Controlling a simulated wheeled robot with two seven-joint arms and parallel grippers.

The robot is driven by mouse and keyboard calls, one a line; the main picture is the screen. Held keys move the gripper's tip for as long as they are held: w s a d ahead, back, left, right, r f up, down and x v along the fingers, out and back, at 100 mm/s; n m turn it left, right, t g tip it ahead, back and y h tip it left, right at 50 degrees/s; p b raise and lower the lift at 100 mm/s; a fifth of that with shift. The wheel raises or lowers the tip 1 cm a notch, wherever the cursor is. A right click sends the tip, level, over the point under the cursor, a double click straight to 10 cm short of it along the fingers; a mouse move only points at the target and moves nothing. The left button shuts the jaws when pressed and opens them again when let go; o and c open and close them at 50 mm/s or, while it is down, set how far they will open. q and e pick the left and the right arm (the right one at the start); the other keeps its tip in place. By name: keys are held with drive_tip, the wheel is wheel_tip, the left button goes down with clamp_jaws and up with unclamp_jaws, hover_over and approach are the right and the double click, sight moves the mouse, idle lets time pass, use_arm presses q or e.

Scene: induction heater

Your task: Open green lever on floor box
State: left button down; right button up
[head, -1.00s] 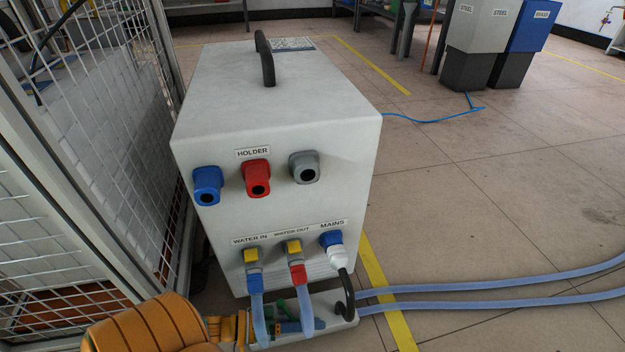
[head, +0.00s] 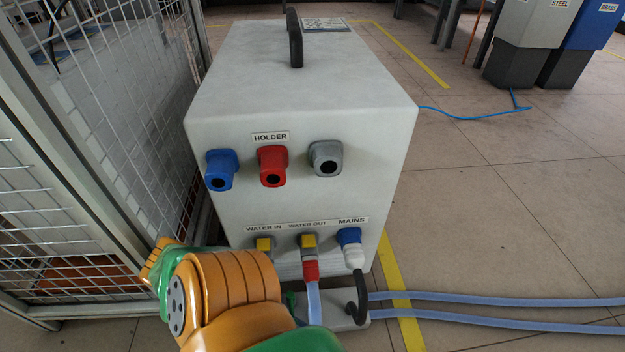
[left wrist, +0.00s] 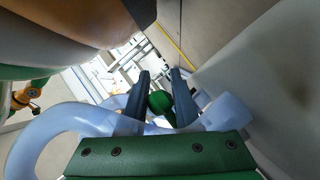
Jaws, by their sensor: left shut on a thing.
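The floor box (head: 345,318) is a low pale block on the floor in front of the heater cabinet, mostly hidden by my left arm in the head view. A small green part (head: 291,299) shows at its left end beside a hose. In the left wrist view the green lever (left wrist: 160,103) sits between the two dark fingers of my left gripper (left wrist: 161,73), which is shut on it. In the head view the left gripper is hidden behind my orange and green arm. My right gripper is not in view.
The white heater cabinet (head: 300,95) stands behind the floor box. A water hose (head: 313,300) drops from WATER OUT, and blue hoses (head: 500,308) run right along the floor. A mesh fence (head: 90,150) closes the left side. The floor on the right is mostly open.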

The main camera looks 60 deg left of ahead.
use_arm(q)
drive_tip(key=shift+s+g, duration=0.2)
drive_tip(key=shift+g, duration=0.1)
drive_tip(key=c, duration=0.9)
unclamp_jaws()
